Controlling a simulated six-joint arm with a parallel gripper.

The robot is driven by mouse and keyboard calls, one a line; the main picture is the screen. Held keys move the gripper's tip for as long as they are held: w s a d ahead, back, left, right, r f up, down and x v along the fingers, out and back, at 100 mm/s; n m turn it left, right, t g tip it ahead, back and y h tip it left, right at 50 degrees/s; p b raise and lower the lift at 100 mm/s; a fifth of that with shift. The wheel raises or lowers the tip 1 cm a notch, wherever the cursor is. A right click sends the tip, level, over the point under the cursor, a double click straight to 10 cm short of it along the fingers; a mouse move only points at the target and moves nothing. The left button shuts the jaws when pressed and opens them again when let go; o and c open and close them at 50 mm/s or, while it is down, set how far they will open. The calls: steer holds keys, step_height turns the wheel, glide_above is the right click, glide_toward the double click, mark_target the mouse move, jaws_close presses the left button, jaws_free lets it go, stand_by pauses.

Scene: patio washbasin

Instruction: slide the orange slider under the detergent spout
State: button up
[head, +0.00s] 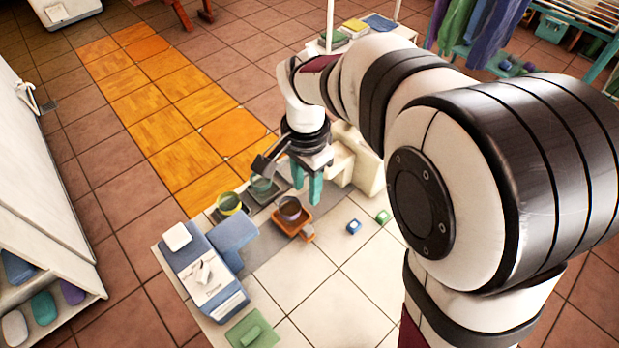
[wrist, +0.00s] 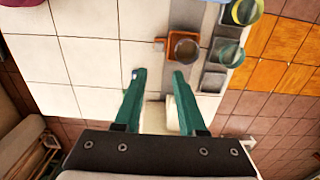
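The orange slider (head: 288,229) is a small tray with a knob on its near right side, resting on the grey strip of the tiled counter. A dark brownish cup (head: 290,208) stands in it. In the wrist view the slider (wrist: 169,57) lies ahead of my gripper, a little right, its knob (wrist: 158,43) pointing left. My gripper (head: 308,193) hangs above and behind the slider in the head view, apart from it. Its teal fingers are spread with nothing between them (wrist: 159,73). I cannot tell for certain which part is the detergent spout.
A blue dispenser-like unit (head: 222,309) stands left of the slider. A yellow-green bowl (head: 229,203) and a teal glass bowl (head: 262,187) sit on dark pads. Front tiles are clear.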

mark_target(308, 228)
step_height(308, 228, down, 15)
steer(key=shift+d+f, duration=0.1)
steer(key=shift+f, duration=0.1)
jaws_close()
stand_by(1.4)
